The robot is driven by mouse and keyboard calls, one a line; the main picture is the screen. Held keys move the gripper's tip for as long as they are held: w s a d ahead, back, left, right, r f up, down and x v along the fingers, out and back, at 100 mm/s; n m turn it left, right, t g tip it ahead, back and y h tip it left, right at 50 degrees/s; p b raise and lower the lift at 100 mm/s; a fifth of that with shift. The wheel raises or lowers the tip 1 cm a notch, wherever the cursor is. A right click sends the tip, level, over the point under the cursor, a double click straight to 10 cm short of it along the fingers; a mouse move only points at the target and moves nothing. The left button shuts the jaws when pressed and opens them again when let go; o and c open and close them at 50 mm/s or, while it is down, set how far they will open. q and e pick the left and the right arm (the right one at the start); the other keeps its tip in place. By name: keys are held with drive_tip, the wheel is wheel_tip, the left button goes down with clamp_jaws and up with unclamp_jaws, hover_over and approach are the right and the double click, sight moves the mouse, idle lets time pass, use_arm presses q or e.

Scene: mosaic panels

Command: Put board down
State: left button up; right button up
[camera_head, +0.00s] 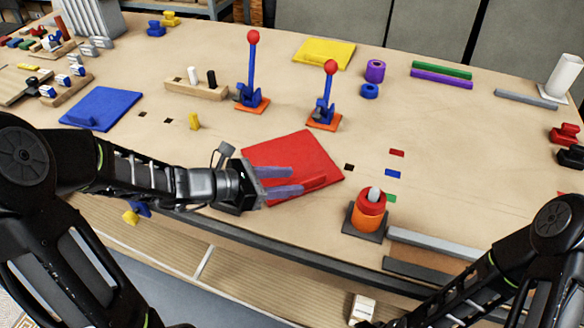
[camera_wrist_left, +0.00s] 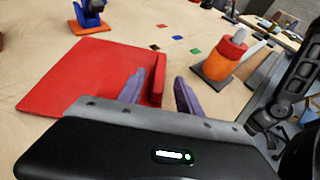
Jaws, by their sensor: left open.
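A square red board (camera_head: 290,155) lies flat on the wooden table, near its front edge; a raised red bar runs along its right part. The board also shows in the left wrist view (camera_wrist_left: 70,78), with the bar (camera_wrist_left: 159,80) on its right side. My left gripper (camera_head: 298,180) is open over the front part of the board. In the left wrist view its two purple fingers (camera_wrist_left: 158,90) are spread around the near end of the bar; whether they touch it I cannot tell. My right arm enters at the lower right, and its gripper does not show clearly.
A red and orange cylinder on a dark base (camera_head: 370,210) stands right of the board. Two upright levers with red knobs (camera_head: 328,95) stand behind it. A blue board (camera_head: 101,108) lies left, a yellow board (camera_head: 324,53) at the back. The table right of the colored tiles is mostly clear.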

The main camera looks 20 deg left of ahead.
sight(300, 181)
use_arm(q)
drive_tip(key=b+x, duration=0.1)
drive_tip(key=x, duration=0.2)
drive_tip(key=shift+f, duration=0.1)
idle(0.4)
clamp_jaws()
drive_tip(key=shift+w, duration=0.1)
idle(1.2)
